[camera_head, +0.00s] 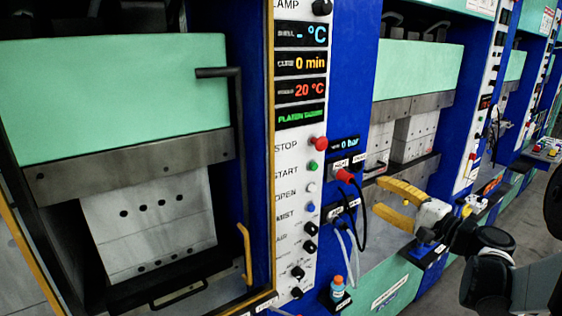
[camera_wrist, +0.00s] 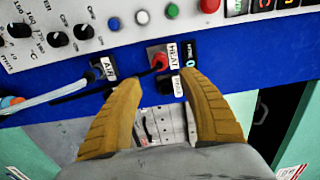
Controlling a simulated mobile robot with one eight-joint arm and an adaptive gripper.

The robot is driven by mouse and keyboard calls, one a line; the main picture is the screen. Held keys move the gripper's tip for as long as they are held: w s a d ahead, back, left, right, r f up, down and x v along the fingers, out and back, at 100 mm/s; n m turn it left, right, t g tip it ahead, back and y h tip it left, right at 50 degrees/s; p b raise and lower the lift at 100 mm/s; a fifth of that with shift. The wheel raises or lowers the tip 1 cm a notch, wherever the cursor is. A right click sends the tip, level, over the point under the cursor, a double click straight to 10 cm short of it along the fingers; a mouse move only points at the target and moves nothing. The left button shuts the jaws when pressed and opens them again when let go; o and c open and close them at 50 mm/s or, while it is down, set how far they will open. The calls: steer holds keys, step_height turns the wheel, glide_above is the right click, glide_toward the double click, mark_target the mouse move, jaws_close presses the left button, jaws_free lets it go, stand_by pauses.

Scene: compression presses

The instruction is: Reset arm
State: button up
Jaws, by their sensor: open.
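My gripper (camera_head: 378,195) has two yellow fingers and is open, with nothing between them. In the head view it is right of the control panel, pointing left toward the red plug (camera_head: 344,175) with a black cable. The wrist view also shows my gripper (camera_wrist: 162,78), its fingers spread on either side of the HEAT label, with the red plug (camera_wrist: 159,61) just beyond the tips. The fingers look apart from the plug and the panel, though the exact gap is hard to judge. My arm extends in from the lower right of the head view.
The control panel (camera_head: 298,190) has displays, buttons and knobs. A press with a green block (camera_head: 110,98) stands at left, and more presses line up to the right. Hoses (camera_head: 346,240) hang below the AIR label. Grey floor (camera_head: 520,205) shows at right.

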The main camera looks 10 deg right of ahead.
steer(key=s+a+f+n+g+b, duration=0.3)
steer(key=a+f+g+b, duration=0.1)
steer(key=a+f, duration=0.45)
steer(key=s+a+f+n+g+b, duration=0.25)
steer(key=a+f+b, duration=0.35)
steer(key=a, duration=0.4)
steer(key=s+a+f+n+g+h+b, duration=0.2)
steer(key=s+f+n+h+b, duration=0.4)
steer(key=s+f, duration=0.7)
steer(key=shift+s+a+f+n+g+b, duration=0.2)
steer(key=shift+a+n+g+b, duration=0.35)
steer(key=shift+n, duration=0.7)
steer(key=shift+o, duration=0.4)
steer(key=shift+d, duration=0.15)
